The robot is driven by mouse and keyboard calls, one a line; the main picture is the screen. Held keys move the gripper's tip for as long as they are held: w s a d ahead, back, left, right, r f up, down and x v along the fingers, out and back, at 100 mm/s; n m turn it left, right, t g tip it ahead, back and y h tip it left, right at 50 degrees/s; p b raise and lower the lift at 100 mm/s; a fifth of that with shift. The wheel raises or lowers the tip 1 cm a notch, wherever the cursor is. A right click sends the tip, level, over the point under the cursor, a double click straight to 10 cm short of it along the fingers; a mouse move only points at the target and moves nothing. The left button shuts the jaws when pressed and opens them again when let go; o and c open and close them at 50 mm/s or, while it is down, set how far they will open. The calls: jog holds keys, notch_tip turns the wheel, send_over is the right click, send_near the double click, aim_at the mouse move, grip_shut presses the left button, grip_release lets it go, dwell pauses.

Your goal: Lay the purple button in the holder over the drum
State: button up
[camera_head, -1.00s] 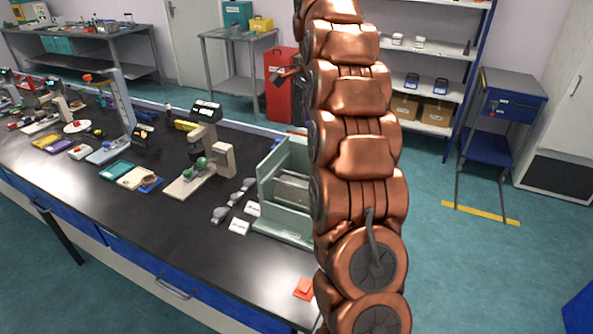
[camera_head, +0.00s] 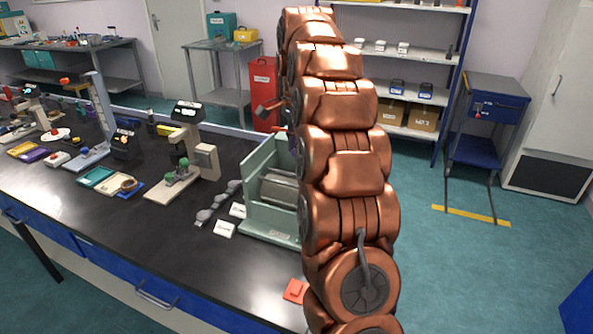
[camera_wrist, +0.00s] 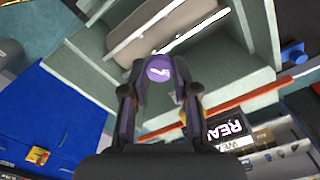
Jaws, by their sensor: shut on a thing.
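My gripper (camera_wrist: 159,88) is shut on the purple button (camera_wrist: 159,68), whose round face with a white mark shows between the fingertips in the wrist view. The grey drum (camera_wrist: 150,28) lies beyond the fingertips inside the pale green frame of the machine (camera_wrist: 85,60). The button appears apart from the drum, but its height above it is hard to tell. In the head view the drum (camera_head: 280,190) shows inside the green frame (camera_head: 258,165), left of my copper arm. The arm hides the machine's right side there. I cannot make out the holder clearly.
Several metal weights (camera_head: 216,205) and white label cards (camera_head: 224,229) lie left of the machine. A red-orange piece (camera_head: 294,290) lies at the bench's front edge. The dark bench top (camera_head: 130,235) is clear in front.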

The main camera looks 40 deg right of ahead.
jog(key=shift+f+p, duration=0.75)
jog(key=shift+f, duration=2.9)
jog(key=shift+f, duration=0.4)
jog(key=shift+s+f+b, duration=0.1)
jog(key=shift+f+b, duration=0.2)
jog(key=shift+b, duration=0.15)
jog(key=o, duration=0.9)
